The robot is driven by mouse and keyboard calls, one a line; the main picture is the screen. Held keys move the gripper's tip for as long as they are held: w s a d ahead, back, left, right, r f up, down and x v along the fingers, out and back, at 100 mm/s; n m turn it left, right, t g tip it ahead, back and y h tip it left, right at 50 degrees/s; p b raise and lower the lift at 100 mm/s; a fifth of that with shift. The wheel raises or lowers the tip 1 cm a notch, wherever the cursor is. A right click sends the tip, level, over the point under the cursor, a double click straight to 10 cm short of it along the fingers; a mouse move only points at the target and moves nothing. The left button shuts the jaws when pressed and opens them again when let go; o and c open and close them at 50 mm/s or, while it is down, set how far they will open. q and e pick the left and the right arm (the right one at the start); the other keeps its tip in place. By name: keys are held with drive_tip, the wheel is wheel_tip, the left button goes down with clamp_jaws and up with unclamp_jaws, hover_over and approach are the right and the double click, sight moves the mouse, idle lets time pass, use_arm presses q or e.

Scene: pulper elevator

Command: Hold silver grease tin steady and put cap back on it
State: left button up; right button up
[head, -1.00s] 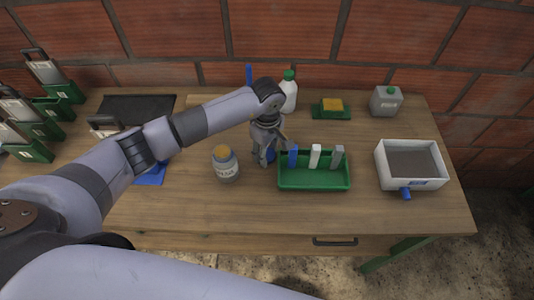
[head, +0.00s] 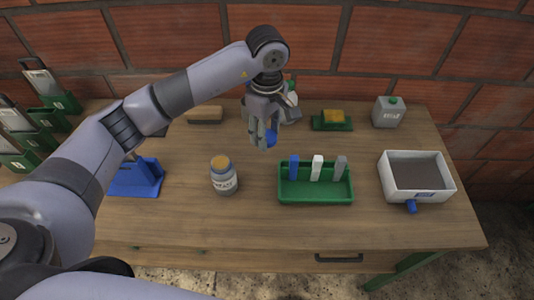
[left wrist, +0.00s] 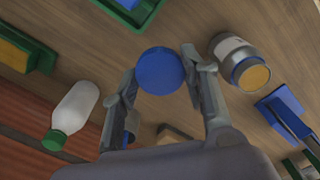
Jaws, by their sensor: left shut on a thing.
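The silver grease tin (head: 224,180) stands upright and uncapped on the bench, with amber grease showing at its top. In the left wrist view the tin (left wrist: 233,48) is to the right of my fingers, apart from them. My left gripper (head: 263,142) is shut on the blue cap (head: 271,137), above the bench, behind and to the right of the tin. In the left wrist view the round cap (left wrist: 160,71) sits between the two fingertips. My right gripper is not in view.
Right of the tin is a green tray (head: 316,197) with blue, white and grey upright pieces. A white box (head: 418,190), a grey can (head: 388,112) and a sponge dish (head: 332,124) are farther right. A blue stand (head: 135,178) is to the left. Bench around the tin is clear.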

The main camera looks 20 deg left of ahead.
sight(267, 136)
use_arm(q)
wheel_tip(267, 136, up, 7)
drive_tip(key=shift+r+b, duration=0.1)
drive_tip(key=shift+b, duration=0.5)
drive_tip(key=s+a+f+m, duration=0.2)
drive_tip(key=s+f+m, duration=0.1)
drive_tip(key=s+m, duration=0.3)
drive_tip(key=s+a+f+m, duration=0.2)
drive_tip(key=s+f+m, duration=0.1)
drive_tip(key=s+m, duration=0.4)
drive_tip(key=shift+s+f, duration=0.4)
drive_tip(key=shift+s, duration=0.1)
drive_tip(key=shift+a, duration=0.1)
